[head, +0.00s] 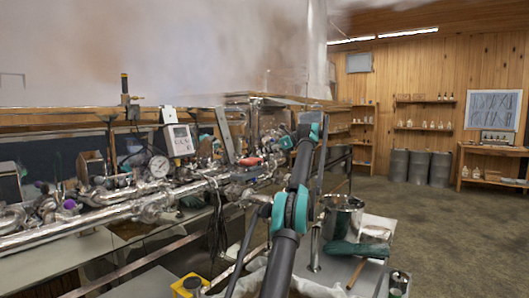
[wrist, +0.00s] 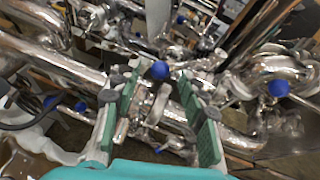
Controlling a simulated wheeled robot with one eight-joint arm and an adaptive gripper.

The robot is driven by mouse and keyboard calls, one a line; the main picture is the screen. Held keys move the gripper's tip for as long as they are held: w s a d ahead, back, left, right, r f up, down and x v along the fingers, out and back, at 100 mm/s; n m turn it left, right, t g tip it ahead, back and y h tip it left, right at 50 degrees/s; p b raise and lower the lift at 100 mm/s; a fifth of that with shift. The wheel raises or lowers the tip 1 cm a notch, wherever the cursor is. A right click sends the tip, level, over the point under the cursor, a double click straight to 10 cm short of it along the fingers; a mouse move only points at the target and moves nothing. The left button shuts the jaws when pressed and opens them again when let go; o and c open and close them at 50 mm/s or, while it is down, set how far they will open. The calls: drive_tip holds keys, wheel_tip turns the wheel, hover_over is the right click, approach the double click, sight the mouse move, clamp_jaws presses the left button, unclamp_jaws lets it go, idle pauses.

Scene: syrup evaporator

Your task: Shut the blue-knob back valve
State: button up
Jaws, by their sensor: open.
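Several blue knobs sit on the shiny steel pipework in the wrist view. One blue knob (wrist: 160,70) shows between and just beyond the fingertips of my gripper (wrist: 155,80). Another blue knob (wrist: 278,88) is at the right, and a smaller one (wrist: 80,107) is at the left, outside the fingers. I cannot tell which of them is the back valve. My gripper is open, with green pads on both fingers and nothing held. Pipes show between the fingers; contact with the nearest knob cannot be told. In the head view my arm reaches toward the pipework and hides part of it.
Steel pipes (head: 100,216) run along the evaporator, with a round gauge (head: 159,166) and a white display box (head: 180,141). A metal pot (head: 342,215) stands right of my arm. Open floor (head: 450,230) lies at the right. Pipes crowd close around my fingers.

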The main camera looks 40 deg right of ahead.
drive_tip(key=s+d, duration=0.6)
drive_tip(key=s, duration=0.5)
drive_tip(key=shift+r, duration=0.1)
drive_tip(key=s+a+r+n+t+h, duration=0.1)
drive_tip(key=a+n+t+h, duration=0.1)
drive_tip(key=n, duration=0.8)
drive_tip(key=s+a+r+n+t+h, duration=0.1)
drive_tip(key=s+a+n, duration=0.1)
drive_tip(key=n, duration=0.8)
drive_tip(key=x, duration=1.7)
drive_tip(key=shift+w+d+r, duration=0.2)
drive_tip(key=shift+w+r, duration=0.15)
drive_tip(key=shift+w, duration=0.15)
clamp_jaws()
